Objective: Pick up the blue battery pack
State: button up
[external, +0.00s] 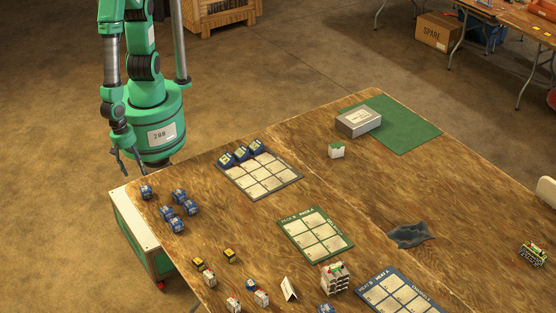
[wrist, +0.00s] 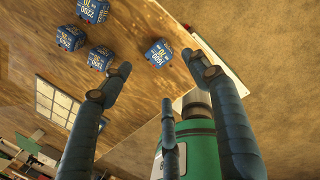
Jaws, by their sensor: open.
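Several blue battery packs with white labels sit on the wooden table. One blue pack (external: 146,191) stands apart near the table's left corner, and a cluster of similar packs (external: 177,226) sits to its right. Three more blue packs (external: 241,153) stand along the far edge of a grey grid mat. In the wrist view, a lone pack (wrist: 158,53) shows between and beyond my fingers, with other packs (wrist: 99,57) to its left. My gripper (external: 127,160) is open and empty at the table's left edge, apart from the packs. It also shows in the wrist view (wrist: 157,78).
The grey grid mat (external: 260,176), a green grid mat (external: 340,243) and a blue one (external: 366,292) lie on the table. Yellow-black blocks (external: 229,256) and white-topped packs (external: 262,298) are at the front. A grey box (external: 358,121) stands on a plain green mat (external: 412,130).

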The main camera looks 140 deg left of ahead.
jog(key=b, duration=0.3)
send_over(144, 188)
jog(key=f, duration=0.7)
jog(key=shift+s+d, duration=0.15)
jog(key=shift+d, duration=0.25)
jog(key=shift+f, duration=0.3)
jog(key=shift+w+a+f+b, duration=0.15)
jog(key=shift+f+b, duration=0.35)
jog(key=shift+f, duration=0.35)
jog(key=shift+w+a+f+b, duration=0.1)
jog(key=shift+a+f+b, duration=0.1)
jog(key=shift+f+b, duration=0.45)
jog(key=shift+w+a+f+b, duration=0.15)
jog(key=shift+f+b, duration=0.15)
jog(key=shift+f, duration=0.75)
jog(key=shift+s, duration=0.1)
jog(key=c, duration=1.4)
